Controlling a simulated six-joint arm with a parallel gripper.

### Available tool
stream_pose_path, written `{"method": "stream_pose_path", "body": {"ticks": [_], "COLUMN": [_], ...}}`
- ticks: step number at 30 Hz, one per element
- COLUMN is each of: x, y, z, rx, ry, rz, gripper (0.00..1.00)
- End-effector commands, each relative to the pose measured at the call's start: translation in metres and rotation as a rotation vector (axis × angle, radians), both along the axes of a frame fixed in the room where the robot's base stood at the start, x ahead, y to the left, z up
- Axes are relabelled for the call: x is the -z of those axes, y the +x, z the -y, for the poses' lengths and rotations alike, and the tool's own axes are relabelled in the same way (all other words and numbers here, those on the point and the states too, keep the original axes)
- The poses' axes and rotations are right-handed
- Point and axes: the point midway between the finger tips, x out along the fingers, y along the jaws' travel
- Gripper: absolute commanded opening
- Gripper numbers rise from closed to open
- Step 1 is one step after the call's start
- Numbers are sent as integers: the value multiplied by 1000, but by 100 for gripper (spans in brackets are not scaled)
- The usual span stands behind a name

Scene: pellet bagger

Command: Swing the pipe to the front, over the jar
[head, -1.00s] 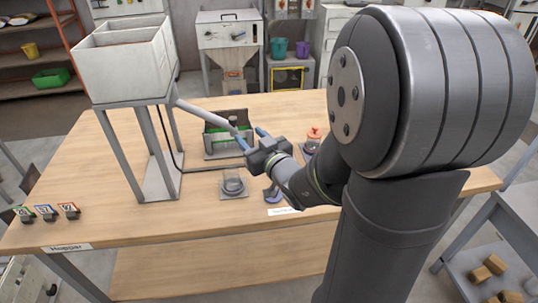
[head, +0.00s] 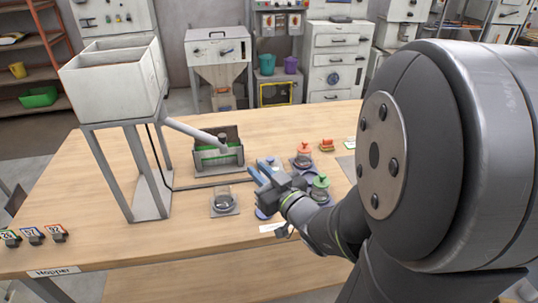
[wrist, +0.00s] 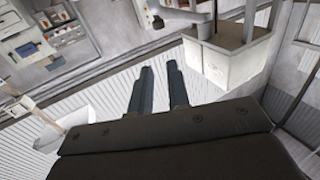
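The grey pipe (head: 195,130) slopes down to the right from the hopper (head: 115,80). Its low end lies at the back, in front of or over a grey box with a green strip (head: 218,157). The clear open jar (head: 223,194) stands on a small grey plate in front of that, not under the pipe's end. My gripper (head: 256,174) is to the right of the jar and in front of the pipe's end, apart from both. In the wrist view its two dark fingers (wrist: 161,90) stand apart with nothing between them.
A red-lidded jar (head: 303,155) and a green-lidded jar (head: 320,190) stand close to my gripper on the right. Several numbered tags (head: 33,236) lie at the table's left. The table front left of the jar is clear.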

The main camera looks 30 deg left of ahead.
Motion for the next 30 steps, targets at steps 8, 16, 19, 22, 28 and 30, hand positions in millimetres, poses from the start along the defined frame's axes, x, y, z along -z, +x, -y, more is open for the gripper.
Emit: {"method": "stream_pose_path", "body": {"ticks": [8,16,19,22,28,30], "x": [-15,-21,-20,-16,-5,-3], "y": [40,86,102,119,146,152], "z": [-29,-51,-56,-58,-57,-56], "rx": [-128,-294,-346,-388,-431,-435], "ry": [143,224,227,214,162,146], "rz": [-307,-731,-897,-1068,-1372,-1447], "gripper": [0,0,0,0,0,0]}}
